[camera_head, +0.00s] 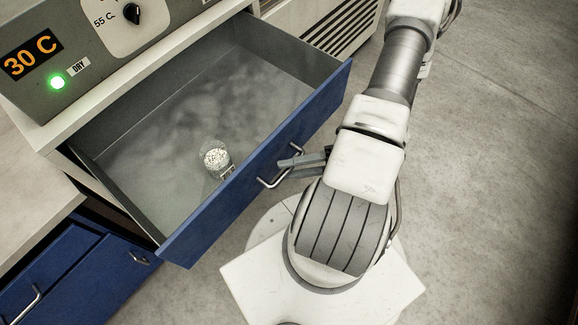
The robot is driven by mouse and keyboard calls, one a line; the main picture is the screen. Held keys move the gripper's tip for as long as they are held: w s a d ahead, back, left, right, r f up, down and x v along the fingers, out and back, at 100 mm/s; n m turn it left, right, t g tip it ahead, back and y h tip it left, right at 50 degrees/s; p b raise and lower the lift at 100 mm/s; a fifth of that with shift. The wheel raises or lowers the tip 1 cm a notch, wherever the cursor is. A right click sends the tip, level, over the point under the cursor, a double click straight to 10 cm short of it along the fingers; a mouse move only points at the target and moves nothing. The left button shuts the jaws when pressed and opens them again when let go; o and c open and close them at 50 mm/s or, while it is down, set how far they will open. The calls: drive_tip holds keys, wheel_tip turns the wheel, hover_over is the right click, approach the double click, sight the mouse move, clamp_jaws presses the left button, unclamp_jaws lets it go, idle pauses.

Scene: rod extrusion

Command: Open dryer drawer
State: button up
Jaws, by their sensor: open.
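The dryer drawer (255,168) has a blue front and a grey inside, and it is pulled out from the cabinet so its inside shows. Its metal handle (281,168) is on the middle of the blue front. My gripper (292,162) is at the handle, coming from the right, with its open fingers at the bar. I cannot tell whether the fingers touch the bar. A small clear jar (217,160) of white pellets with a label stands in the drawer near its front wall. Faint haze lies over the drawer floor.
The dryer panel (90,45) above the drawer shows 30 C, a lit green DRY light (57,82) and a knob (131,14). Blue lower drawers (75,275) are at the lower left. A vented unit (335,28) stands behind. The floor at right is clear.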

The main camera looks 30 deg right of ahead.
drive_tip(key=v, duration=1.6)
drive_tip(key=shift+s+d+b, duration=0.25)
drive_tip(key=shift+b, duration=0.1)
drive_tip(key=shift+r, duration=0.15)
drive_tip(key=w+a+r+n+g+h, duration=0.45)
drive_tip(key=w+r+n, duration=0.4)
drive_tip(key=n, duration=0.45)
drive_tip(key=w+a+r+n+g+h, duration=0.3)
drive_tip(key=w+a+r+n+h, duration=0.25)
drive_tip(key=w+r+n, duration=0.55)
drive_tip(key=a+r+n+t+h, duration=0.3)
drive_tip(key=a+r+n, duration=0.3)
drive_tip(key=a+n, duration=0.25)
drive_tip(key=s+a+r+n+t+h, duration=0.1)
drive_tip(key=s+a+r+n+t, duration=0.1)
drive_tip(key=s+n, duration=0.7)
drive_tip(key=shift+s+a+r+n+t+h+p, duration=0.2)
drive_tip(key=shift+a+r+n+t+h+p, duration=0.2)
drive_tip(key=shift+r+n, duration=0.2)
